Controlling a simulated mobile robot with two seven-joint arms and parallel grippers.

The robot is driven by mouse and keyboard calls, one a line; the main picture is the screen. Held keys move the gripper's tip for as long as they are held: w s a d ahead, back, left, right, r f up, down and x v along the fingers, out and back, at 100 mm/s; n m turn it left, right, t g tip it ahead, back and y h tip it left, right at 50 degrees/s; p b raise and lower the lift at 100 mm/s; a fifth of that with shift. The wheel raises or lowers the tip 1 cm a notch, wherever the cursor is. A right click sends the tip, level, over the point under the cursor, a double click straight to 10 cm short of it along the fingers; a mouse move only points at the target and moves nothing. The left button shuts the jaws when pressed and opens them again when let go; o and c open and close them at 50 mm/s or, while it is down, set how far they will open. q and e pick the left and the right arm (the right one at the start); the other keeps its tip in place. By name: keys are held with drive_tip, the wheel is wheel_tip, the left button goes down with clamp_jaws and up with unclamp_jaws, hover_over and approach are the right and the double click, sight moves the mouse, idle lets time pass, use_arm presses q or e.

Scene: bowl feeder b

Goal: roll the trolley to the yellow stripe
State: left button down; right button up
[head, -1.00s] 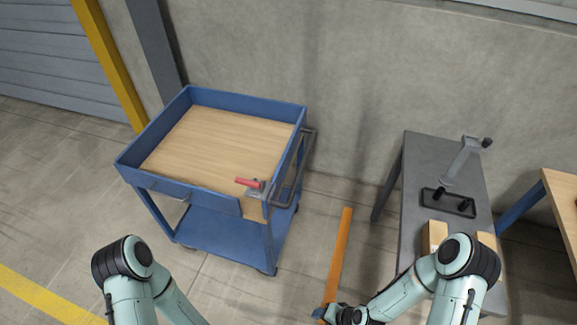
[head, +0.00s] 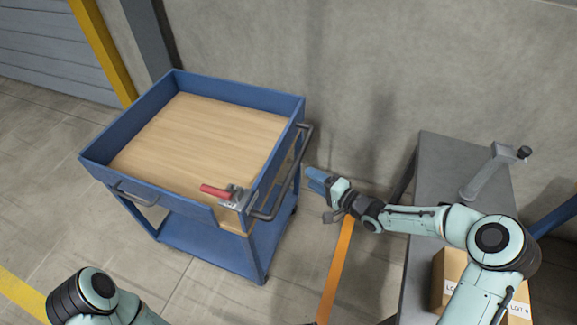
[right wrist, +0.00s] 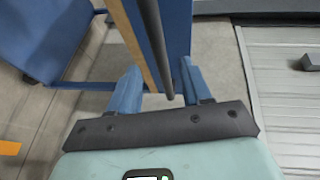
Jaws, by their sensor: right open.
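The trolley (head: 195,212) is blue, with a wood-floored tray on top and a lower shelf. A dark bar handle (head: 285,185) runs along its right side, and a red lever clamp (head: 217,191) sits at its near right corner. The yellow stripe (head: 22,297) lies on the floor at lower left, left of the trolley. My right gripper (head: 315,180) is open just right of the handle. In the right wrist view the handle bar (right wrist: 155,42) shows between the blue fingers (right wrist: 158,70); I cannot tell whether they touch. My left gripper is out of view.
A grey table (head: 445,165) with a grey lever stand (head: 488,172) and a cardboard box (head: 450,275) stands at right. An orange floor stripe (head: 337,265) lies between table and trolley. A grey wall (head: 380,70) is behind. Floor left of the trolley is clear.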

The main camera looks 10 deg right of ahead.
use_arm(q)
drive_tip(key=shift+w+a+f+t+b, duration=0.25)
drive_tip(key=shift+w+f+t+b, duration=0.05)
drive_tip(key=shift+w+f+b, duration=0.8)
use_arm(e)
drive_tip(key=x, duration=1)
drive_tip(key=shift+w, duration=0.2)
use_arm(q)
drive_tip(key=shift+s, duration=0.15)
use_arm(e)
drive_tip(key=shift+f, duration=0.15)
clamp_jaws()
